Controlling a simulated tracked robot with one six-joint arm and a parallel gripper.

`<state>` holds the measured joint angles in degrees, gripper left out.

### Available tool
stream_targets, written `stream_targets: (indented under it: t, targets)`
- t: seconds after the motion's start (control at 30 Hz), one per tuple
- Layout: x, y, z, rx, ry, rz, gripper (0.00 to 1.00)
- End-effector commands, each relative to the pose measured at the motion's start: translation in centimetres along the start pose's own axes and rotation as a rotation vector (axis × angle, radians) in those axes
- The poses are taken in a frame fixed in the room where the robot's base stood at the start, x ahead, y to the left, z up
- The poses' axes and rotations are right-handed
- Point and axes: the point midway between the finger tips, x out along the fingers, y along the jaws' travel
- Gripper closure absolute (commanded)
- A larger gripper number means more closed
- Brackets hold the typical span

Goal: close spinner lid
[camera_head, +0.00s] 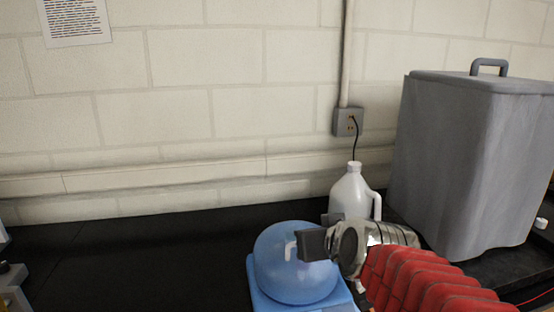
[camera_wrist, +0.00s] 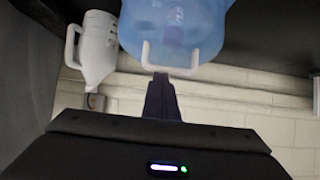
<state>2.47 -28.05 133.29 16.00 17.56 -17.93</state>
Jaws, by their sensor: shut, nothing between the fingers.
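The spinner (camera_head: 262,299) is a light blue box-like machine on the black bench at the lower middle of the head view. Its translucent blue domed lid (camera_head: 290,280) lies over the base; I cannot tell whether it is fully seated. A white loop handle (camera_head: 290,251) is on the lid. My gripper (camera_head: 308,245) is shut and empty, over the lid's right side with its tips close to the handle. In the wrist view the lid (camera_wrist: 205,25) and handle (camera_wrist: 170,68) are just beyond my fingertips (camera_wrist: 161,80); contact is unclear.
A white jug (camera_head: 352,195) stands behind my wrist, and also shows in the wrist view (camera_wrist: 97,48). A large grey covered bin (camera_head: 455,165) stands at right. A wall outlet (camera_head: 348,121) with a cord is behind. The bench (camera_head: 150,255) left of the spinner is clear.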

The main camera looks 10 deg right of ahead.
Motion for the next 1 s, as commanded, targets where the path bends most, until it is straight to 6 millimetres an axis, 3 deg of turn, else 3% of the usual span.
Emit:
stream_targets:
  t: [0.03,0.2,0.37,0.77,1.0]
  targets:
    - [0.6,0.0,2.8,-0.002,-0.065,-0.006,1.00]
    - [0.6,-0.1,2.7,-0.002,-0.064,-0.007,1.00]
    - [0.3,-0.1,1.9,-0.003,-0.058,-0.007,1.00]
    - [-1.6,0.0,-3.4,-0.002,-0.006,0.001,1.00]
    - [-3.3,0.0,-1.9,-0.002,-0.004,0.000,1.00]
